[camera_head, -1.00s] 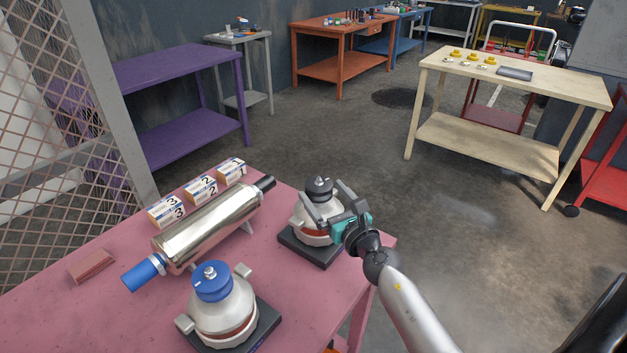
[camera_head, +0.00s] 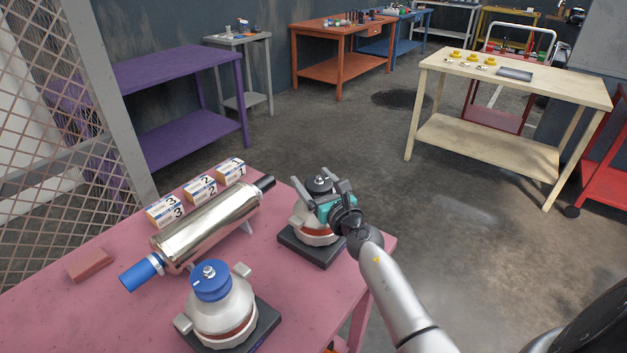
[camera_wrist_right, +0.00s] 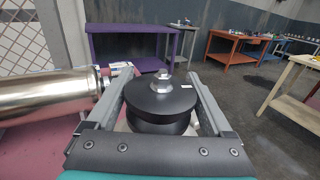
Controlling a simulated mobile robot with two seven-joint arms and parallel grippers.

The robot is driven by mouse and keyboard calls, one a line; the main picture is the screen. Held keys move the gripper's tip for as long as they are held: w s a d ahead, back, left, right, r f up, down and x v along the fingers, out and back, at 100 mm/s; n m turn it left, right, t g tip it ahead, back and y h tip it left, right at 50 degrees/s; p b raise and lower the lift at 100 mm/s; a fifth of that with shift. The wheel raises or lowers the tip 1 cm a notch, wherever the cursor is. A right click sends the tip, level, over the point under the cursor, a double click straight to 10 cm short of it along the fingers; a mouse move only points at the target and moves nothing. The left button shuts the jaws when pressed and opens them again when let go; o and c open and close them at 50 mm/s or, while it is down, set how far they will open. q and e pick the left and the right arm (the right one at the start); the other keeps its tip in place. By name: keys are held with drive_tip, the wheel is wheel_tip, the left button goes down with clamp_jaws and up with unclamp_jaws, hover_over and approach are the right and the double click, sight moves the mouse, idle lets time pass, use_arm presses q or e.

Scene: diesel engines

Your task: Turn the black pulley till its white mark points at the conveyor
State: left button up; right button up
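The black pulley (camera_head: 320,184), with a metal nut on top, sits on a pale housing with a dark base (camera_head: 312,249). It also shows in the right wrist view (camera_wrist_right: 150,105). Its small white mark (camera_wrist_right: 187,87) is at the right of the top, on the side away from the silver cylinder. My right gripper (camera_head: 321,183) is open, its fingers on either side of the pulley; whether they touch it is unclear. I cannot identify a conveyor for certain; a silver cylinder (camera_head: 208,228) lies left of the pulley. My left gripper is out of view.
A similar housing with a blue pulley (camera_head: 211,281) stands nearer on the pink table (camera_head: 60,310). Several numbered boxes (camera_head: 200,190) line the far edge. A red block (camera_head: 89,264) lies at the left. A cream table (camera_head: 520,80) stands across open floor.

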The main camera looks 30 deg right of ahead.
drive_tip(key=c, duration=1)
drive_tip(key=shift+o, duration=0.2)
drive_tip(key=shift+h, duration=0.3)
